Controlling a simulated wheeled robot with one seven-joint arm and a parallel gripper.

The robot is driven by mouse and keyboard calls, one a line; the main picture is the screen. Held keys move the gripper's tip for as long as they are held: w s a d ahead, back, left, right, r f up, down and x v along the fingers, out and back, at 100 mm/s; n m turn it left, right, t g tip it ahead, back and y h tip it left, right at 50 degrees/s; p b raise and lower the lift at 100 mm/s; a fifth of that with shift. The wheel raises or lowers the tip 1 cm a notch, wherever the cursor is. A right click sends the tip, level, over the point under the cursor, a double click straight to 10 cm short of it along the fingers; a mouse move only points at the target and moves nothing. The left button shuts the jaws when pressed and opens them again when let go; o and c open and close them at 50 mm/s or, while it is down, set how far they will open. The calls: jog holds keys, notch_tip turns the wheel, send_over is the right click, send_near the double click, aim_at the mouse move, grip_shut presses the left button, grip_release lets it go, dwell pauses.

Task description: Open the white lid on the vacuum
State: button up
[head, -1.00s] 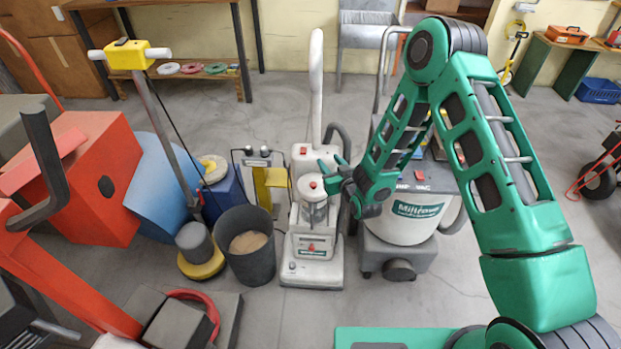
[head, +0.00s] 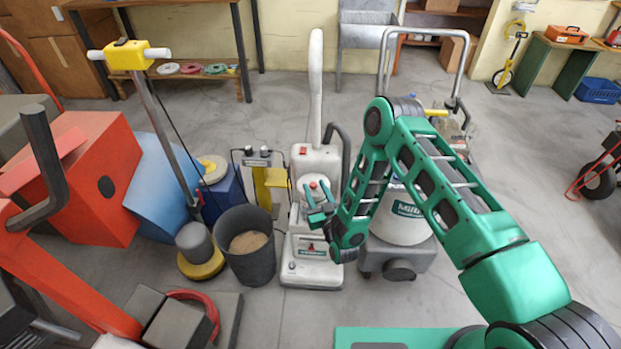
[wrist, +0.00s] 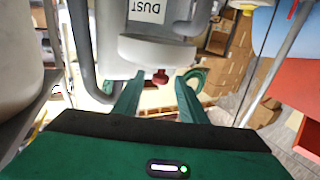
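The upright vacuum (head: 312,270) stands in the middle of the head view, pale with a tall handle. Its round white lid (head: 305,187), with a red knob on it, is at the top of the dust canister. My gripper (head: 318,214) is close in front of the canister and hides part of it. In the wrist view the canister and its "DUST" label (wrist: 148,10) appear upside down. There the white lid (wrist: 150,50) and red knob (wrist: 160,76) lie just ahead of my open fingers (wrist: 158,92), the knob between their lines. Contact cannot be told.
A grey bin (head: 248,262) and a yellow-based floor machine (head: 201,262) stand left of the vacuum. A larger vacuum with a white drum (head: 400,226) stands close on the right, beside my arm. Open floor (head: 540,170) lies farther right.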

aim_at(310, 180)
jog(key=shift+x, duration=3.15)
